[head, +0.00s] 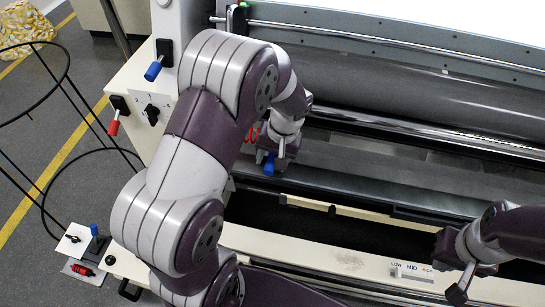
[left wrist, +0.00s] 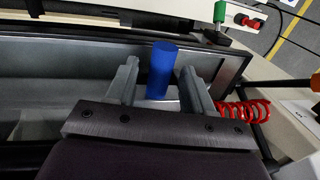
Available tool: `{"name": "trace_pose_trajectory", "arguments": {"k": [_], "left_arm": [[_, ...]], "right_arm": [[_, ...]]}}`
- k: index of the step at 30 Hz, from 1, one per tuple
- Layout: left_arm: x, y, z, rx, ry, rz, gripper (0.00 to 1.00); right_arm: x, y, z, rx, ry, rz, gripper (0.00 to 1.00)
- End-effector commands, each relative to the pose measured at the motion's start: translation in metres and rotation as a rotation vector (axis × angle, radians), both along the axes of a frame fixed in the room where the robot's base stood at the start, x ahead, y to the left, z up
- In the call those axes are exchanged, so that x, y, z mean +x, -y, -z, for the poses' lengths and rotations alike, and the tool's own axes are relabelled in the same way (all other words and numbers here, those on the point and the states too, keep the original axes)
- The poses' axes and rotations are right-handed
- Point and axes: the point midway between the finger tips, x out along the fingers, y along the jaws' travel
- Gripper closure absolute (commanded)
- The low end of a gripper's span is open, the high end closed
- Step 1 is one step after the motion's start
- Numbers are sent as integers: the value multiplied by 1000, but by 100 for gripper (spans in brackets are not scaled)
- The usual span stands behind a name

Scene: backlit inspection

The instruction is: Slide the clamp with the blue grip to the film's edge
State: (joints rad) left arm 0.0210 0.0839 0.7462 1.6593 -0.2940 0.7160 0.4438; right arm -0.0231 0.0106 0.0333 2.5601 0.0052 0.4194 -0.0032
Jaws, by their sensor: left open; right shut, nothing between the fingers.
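The clamp's blue grip (head: 269,165) stands by the machine's long front edge, below my left gripper (head: 274,157). In the left wrist view, the blue grip (left wrist: 162,72) is an upright cylinder between the two spread fingers of my left gripper (left wrist: 159,78). The gripper is open; I cannot tell whether either finger touches the grip. The clamp's base is mostly hidden. A grey, glossy sheet (head: 420,88), perhaps the film, lies along the machine; its edge is not clear. My right gripper (head: 460,289) is shut and empty over the front panel at lower right.
A red coil (left wrist: 245,111) is beside the right finger. A green knob (left wrist: 220,12) stands beyond. A blue lever (head: 153,71) and red lever (head: 114,124) project from the machine's left end. A metal bar (head: 430,130) runs along the machine. A LOW-MID-HIGH slider (head: 411,270) is near my right gripper.

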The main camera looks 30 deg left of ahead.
Motion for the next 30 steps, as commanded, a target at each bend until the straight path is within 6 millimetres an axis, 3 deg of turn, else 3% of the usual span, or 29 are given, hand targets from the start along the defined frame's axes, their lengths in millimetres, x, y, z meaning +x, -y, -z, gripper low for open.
{"name": "trace_pose_trajectory", "arguments": {"k": [2, 6, 7, 13, 24, 30], "left_arm": [[0, 0, 0, 0, 0, 0, 51], [0, 0, 0, 0, 0, 0, 97], [0, 0, 0, 0, 0, 0, 100], [-1, -7, -1, 1, -2, -2, 100], [-20, -86, -2, 1, 0, -3, 100], [-23, -98, -1, 1, 1, 0, 100]], "right_arm": [[0, 0, 0, 0, 0, 0, 100], [0, 0, 0, 0, 0, 0, 100], [0, 0, 0, 0, 0, 0, 100], [0, 0, -1, 0, 0, 0, 100], [0, 0, -13, 0, 0, 0, 100], [0, 0, -13, 0, 0, 0, 100]]}}
